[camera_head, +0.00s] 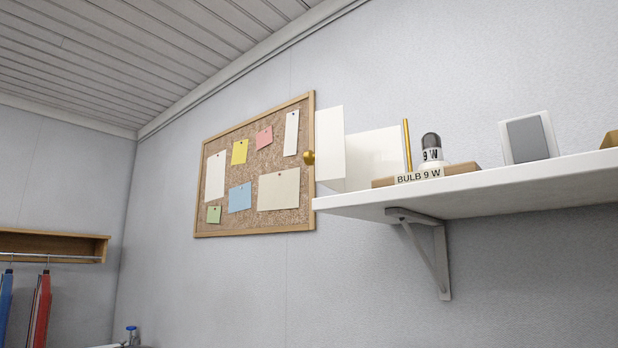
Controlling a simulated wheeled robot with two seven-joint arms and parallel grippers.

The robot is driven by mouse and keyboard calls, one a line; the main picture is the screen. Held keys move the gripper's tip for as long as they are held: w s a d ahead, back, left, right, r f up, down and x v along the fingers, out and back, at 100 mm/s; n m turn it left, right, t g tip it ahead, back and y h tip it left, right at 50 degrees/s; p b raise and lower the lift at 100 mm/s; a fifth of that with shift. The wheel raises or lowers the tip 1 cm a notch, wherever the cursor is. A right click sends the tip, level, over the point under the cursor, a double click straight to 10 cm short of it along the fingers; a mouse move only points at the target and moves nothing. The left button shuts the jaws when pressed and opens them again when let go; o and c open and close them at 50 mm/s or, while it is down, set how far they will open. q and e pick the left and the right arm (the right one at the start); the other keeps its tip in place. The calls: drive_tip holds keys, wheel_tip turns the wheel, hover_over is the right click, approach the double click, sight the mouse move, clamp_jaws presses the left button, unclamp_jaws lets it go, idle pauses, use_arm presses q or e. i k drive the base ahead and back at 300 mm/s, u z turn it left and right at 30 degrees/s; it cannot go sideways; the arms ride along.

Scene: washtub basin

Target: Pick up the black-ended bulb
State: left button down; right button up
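A bulb with a rounded black end (432,140) and a white body marked "9 W" stands upright on the white wall shelf (500,180), right of the picture's middle. Its lower part is hidden behind a white label (419,175) reading "BULB 9 W". A low brown wooden or cardboard piece (461,169) lies around or beside its foot; I cannot tell which. Neither of my grippers is in view.
The shelf rests on a grey bracket (440,262). A thin yellow upright stick (407,145) stands just left of the bulb, with white panels (375,157) behind. A grey-faced white switch (528,138) is to the right. A corkboard (262,205) hangs left.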

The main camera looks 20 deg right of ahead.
sight(431, 142)
drive_tip(key=u, duration=0.85)
drive_tip(key=i, duration=1.35)
drive_tip(key=z, duration=2.8)
drive_tip(key=k, duration=0.5)
drive_tip(key=z, duration=0.1)
